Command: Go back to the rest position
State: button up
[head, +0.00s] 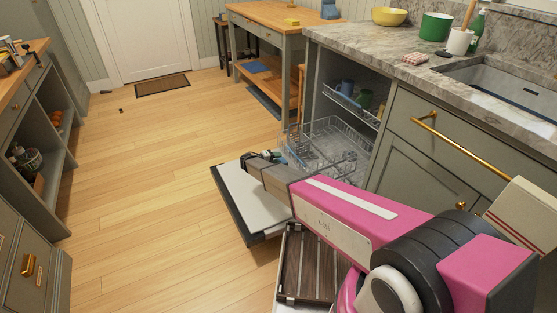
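My arm reaches from the lower right towards the open dishwasher, and my gripper (262,157) is at its far end, above the lowered dishwasher door (240,190). The gripper is small and dark here, and its fingers cannot be made out clearly. I cannot tell whether it is open or holds anything. The lower dishwasher rack (325,135) is pulled out just beyond and right of the gripper. My arm hides part of the rack and door.
The upper rack (352,104) holds cups. A marble counter (400,62) with a sink (505,90) runs along the right, above cabinets with brass handles. A wooden table (275,14) stands behind. Open shelves (50,140) line the left. The wooden floor (150,180) between is mostly clear.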

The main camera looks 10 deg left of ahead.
jog(key=s+d+r+m+g+y, duration=0.1)
jog(key=s+d+r+g, duration=0.2)
jog(key=d, duration=0.5)
jog(key=s+d+r+m+g+y, duration=0.25)
jog(key=s+d, duration=0.25)
jog(key=d, duration=0.3)
jog(key=s+d+r+g, duration=0.2)
jog(key=s+d+r, duration=0.2)
jog(key=d, duration=0.3)
jog(key=s+d+r+m+y, duration=0.2)
jog(key=s+d+r+y, duration=0.2)
jog(key=s, duration=0.5)
jog(key=s+d+r+m+g+y, duration=0.1)
jog(key=s+d+r+y, duration=0.3)
jog(key=s+d+r, duration=0.3)
jog(key=shift+s+d+r+m+y, duration=0.3)
jog(key=shift+s+d, duration=0.25)
jog(key=shift+s, duration=0.6)
